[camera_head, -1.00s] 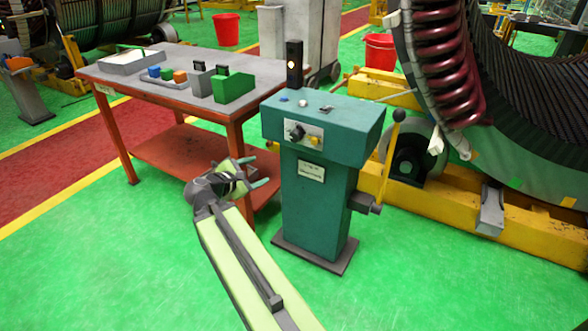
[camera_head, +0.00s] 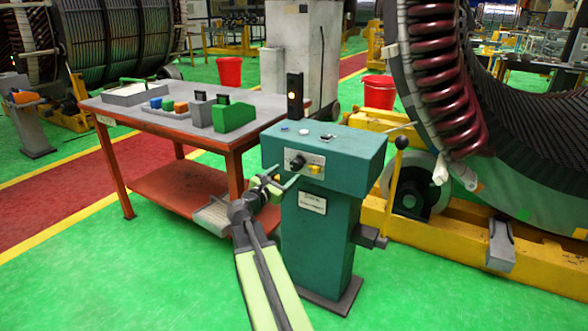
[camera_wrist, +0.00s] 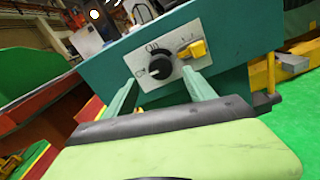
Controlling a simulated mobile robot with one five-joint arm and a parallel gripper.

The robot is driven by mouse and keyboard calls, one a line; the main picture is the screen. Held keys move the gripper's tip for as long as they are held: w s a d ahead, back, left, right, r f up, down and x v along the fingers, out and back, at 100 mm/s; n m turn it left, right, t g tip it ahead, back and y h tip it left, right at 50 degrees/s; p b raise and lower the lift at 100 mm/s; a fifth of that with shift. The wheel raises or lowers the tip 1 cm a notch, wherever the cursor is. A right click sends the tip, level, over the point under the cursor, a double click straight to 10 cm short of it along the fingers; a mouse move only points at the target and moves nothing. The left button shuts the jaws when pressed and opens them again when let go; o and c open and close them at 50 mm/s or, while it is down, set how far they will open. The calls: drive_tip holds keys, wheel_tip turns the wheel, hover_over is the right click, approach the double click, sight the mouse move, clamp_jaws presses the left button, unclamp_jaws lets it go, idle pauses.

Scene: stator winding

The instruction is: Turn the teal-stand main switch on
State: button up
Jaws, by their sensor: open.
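The teal stand (camera_head: 318,225) stands upright on the green floor, with a box-shaped head. A light plate (camera_head: 308,163) on its front face carries a black rotary knob (camera_head: 298,162) and a yellow switch (camera_head: 316,169). In the wrist view the black knob (camera_wrist: 152,68) has a pale pointer toward the lower left, and the yellow switch (camera_wrist: 193,49) sits to its right. My gripper (camera_head: 282,182) is open and empty, in front of the plate. In the wrist view its two teal fingers (camera_wrist: 160,95) point at the plate, apart from the knob as far as I can tell.
A grey-topped red table (camera_head: 180,112) with a green block (camera_head: 234,116) and small parts stands left of the stand. A lever with a black ball (camera_head: 401,143) rises at the stand's right. A yellow frame (camera_head: 455,235) lies behind. Green floor is free in front.

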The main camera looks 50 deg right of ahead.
sight(294, 167)
drive_tip(key=x, duration=0.6)
drive_tip(key=shift+c, duration=0.2)
drive_tip(key=shift+d, duration=0.1)
drive_tip(key=c, duration=1.3)
